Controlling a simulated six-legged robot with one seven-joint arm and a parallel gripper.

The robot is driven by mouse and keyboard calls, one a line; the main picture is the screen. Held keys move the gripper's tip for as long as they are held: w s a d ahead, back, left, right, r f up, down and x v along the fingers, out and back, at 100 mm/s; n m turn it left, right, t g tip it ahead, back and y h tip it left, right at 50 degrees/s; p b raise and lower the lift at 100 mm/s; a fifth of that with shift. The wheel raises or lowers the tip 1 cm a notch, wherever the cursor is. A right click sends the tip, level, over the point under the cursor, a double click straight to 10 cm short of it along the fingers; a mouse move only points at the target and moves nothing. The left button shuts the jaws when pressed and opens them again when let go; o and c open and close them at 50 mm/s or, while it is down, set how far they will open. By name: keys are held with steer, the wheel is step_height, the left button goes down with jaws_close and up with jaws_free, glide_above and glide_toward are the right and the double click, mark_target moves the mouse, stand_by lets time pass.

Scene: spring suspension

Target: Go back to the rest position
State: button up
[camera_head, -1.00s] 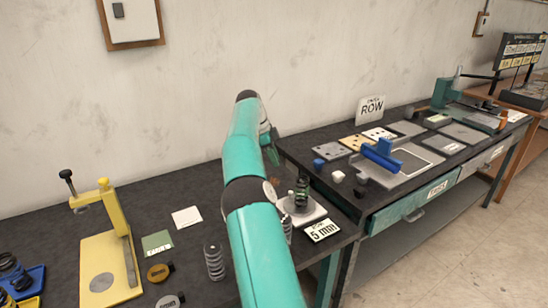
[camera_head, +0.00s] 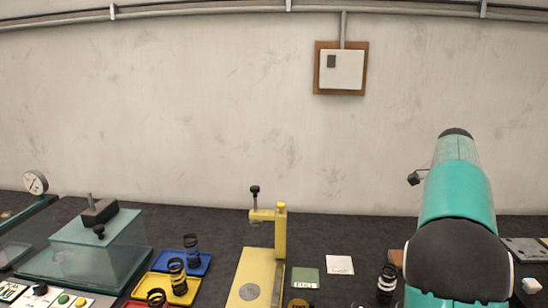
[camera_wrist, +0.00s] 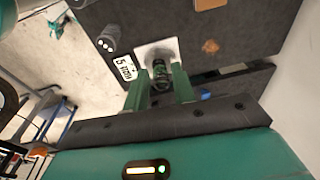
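My gripper (camera_wrist: 160,88) shows in the wrist view as two green fingers, spread apart. Beyond and between them, a dark spring assembly (camera_wrist: 160,73) stands on a white plate (camera_wrist: 145,54); gaps show between it and the fingers, and it looks clear of them. A "5 mm" card (camera_wrist: 124,67) lies beside the plate. In the head view my teal arm rises at the right and the gripper itself is hidden behind it.
On the dark bench are a yellow press (camera_head: 281,235), a glass-sided box (camera_head: 100,245) and blue (camera_head: 196,264) and yellow (camera_head: 163,288) trays with springs. A loose spring (camera_head: 387,283) stands left of my arm. The wall box (camera_head: 341,68) hangs above.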

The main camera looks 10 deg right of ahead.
steer(key=s+a+n+t+y, duration=0.1)
steer(key=s+a+n, duration=0.45)
steer(key=a, duration=0.45)
steer(key=s+a+n+t, duration=0.2)
steer(key=s+a+n, duration=0.35)
steer(key=a, duration=0.35)
steer(key=s+a+n+t+y, duration=0.1)
steer(key=s+a+n, duration=0.4)
steer(key=a, duration=0.5)
steer(key=s+a+f+n+t, duration=0.1)
steer(key=s+a+f+n, duration=0.3)
steer(key=s, duration=0.4)
steer(key=shift+s+a+f+n, duration=0.2)
steer(key=shift+a+f+n, duration=0.3)
steer(key=shift+a, duration=0.7)
steer(key=shift+d+f, duration=0.1)
steer(key=shift+d, duration=0.15)
